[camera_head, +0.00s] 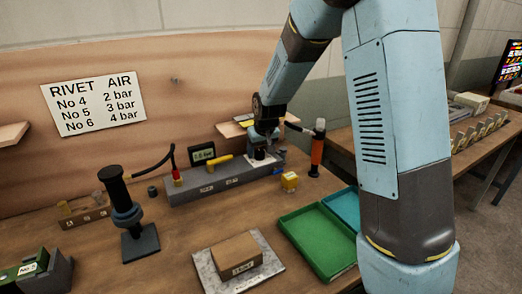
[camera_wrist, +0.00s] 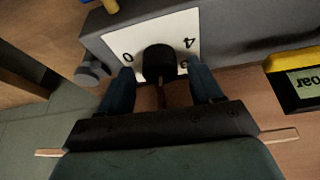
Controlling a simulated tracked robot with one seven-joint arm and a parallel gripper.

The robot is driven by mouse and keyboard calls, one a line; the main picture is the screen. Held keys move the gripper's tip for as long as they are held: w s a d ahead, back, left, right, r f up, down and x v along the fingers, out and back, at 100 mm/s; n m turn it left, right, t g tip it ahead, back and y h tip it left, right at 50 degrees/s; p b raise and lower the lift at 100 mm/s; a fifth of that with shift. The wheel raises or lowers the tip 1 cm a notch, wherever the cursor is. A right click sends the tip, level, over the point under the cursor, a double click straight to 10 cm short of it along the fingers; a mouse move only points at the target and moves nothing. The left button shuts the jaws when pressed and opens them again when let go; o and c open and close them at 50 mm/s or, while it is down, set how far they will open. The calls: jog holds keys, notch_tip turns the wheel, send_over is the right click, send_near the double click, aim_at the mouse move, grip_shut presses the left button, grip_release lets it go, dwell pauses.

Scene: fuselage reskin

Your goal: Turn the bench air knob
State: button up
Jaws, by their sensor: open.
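The bench air knob (camera_wrist: 158,62) is a black round knob on a white dial plate (camera_wrist: 187,26) with printed numbers, 0 and 4 among them. In the head view the dial plate lies at the right part of a long grey block (camera_head: 205,187), and my gripper hides the knob. My gripper (camera_wrist: 162,85) is open. Its two dark fingers lie left and right of the knob, with gaps showing on both sides. I cannot tell how deep they reach around it. In the head view my gripper (camera_head: 261,147) points down at the block. The knob's pointer is not clear.
A black stand tool (camera_head: 128,215) is at left. A sign (camera_head: 95,104) hangs behind.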

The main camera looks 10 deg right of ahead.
jog(key=v, duration=1.3)
jog(key=shift+s+r, duration=0.2)
jog(key=shift+r, duration=0.1)
jog(key=shift+d, duration=0.1)
